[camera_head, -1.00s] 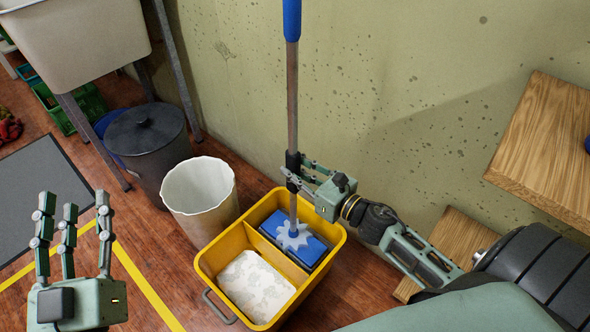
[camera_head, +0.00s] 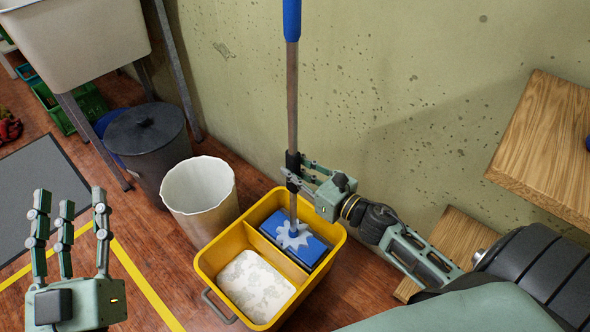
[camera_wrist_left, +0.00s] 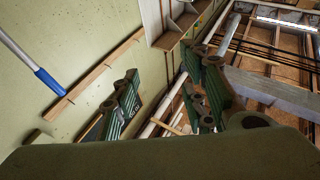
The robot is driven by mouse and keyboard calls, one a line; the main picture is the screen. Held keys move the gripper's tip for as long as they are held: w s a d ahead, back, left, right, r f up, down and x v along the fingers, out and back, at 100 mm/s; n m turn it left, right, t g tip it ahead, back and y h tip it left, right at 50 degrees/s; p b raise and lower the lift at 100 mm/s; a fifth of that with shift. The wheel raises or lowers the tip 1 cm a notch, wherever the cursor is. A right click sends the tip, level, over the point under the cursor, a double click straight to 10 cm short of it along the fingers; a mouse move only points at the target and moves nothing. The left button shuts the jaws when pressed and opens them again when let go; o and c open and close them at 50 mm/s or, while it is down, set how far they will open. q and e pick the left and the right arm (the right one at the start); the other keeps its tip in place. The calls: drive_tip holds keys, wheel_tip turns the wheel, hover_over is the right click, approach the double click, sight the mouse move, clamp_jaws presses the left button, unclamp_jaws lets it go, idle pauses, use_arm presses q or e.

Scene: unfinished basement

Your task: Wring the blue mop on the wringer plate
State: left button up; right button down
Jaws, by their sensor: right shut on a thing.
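The mop stands upright in the head view, with a grey-brown shaft (camera_head: 292,100) and a blue grip (camera_head: 292,18) at its top. My right gripper (camera_head: 296,172) is shut on the lower shaft near a dark collar. My left gripper (camera_head: 70,208) is open and empty at lower left, fingers up, well apart from the mop. The blue grip also shows in the left wrist view (camera_wrist_left: 50,82).
The bucket's near compartment holds greyish-white, mottled contents (camera_head: 256,284). A cream bin (camera_head: 190,205) and a dark lidded bin (camera_head: 146,140) stand left of it. A wall (camera_head: 400,90) is close behind the mop. Wooden shelves (camera_head: 545,150) are at right.

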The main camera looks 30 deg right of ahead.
use_arm(q)
drive_tip(key=shift+s+r+t, duration=0.2)
drive_tip(key=shift+r+t, duration=0.1)
drive_tip(key=shift+r, duration=0.05)
use_arm(e)
drive_tip(key=shift+f, duration=0.15)
use_arm(q)
drive_tip(key=shift+s+r, duration=0.1)
drive_tip(key=shift+r, duration=0.2)
drive_tip(key=shift+s+r+t, duration=0.15)
drive_tip(key=shift+r+t, duration=0.25)
use_arm(e)
drive_tip(key=shift+f, duration=0.15)
use_arm(q)
drive_tip(key=shift+f, duration=0.1)
idle(0.5)
